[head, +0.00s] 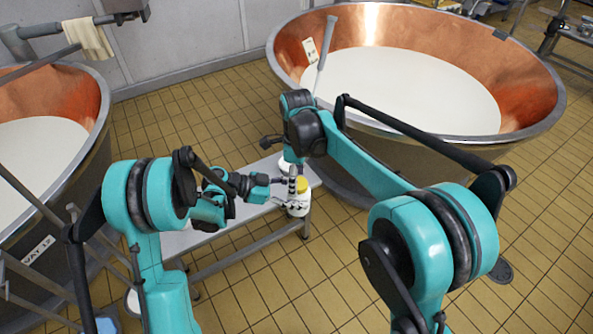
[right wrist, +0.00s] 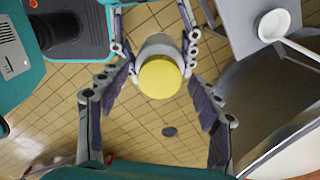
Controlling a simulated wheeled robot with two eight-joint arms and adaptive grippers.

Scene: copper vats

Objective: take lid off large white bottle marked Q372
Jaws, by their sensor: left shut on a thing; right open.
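The large white bottle (head: 298,208) with a yellow lid (head: 302,184) is at the right end of a low grey table. In the right wrist view I look down on the lid (right wrist: 160,77), with part of the white body (right wrist: 158,47) behind it. The marking cannot be read. My left gripper (head: 288,194) is shut on the bottle's body, its fingers on both sides. My right gripper (head: 293,178) is above the bottle; in the right wrist view its open fingers (right wrist: 158,112) stand apart on either side of the lid, with gaps between.
A copper vat (head: 420,140) of white liquid stands behind and right of the table (head: 225,232); another vat (head: 95,130) is at left. A white ladle (right wrist: 273,25) lies on the table near the bottle. Tiled floor is clear at front right.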

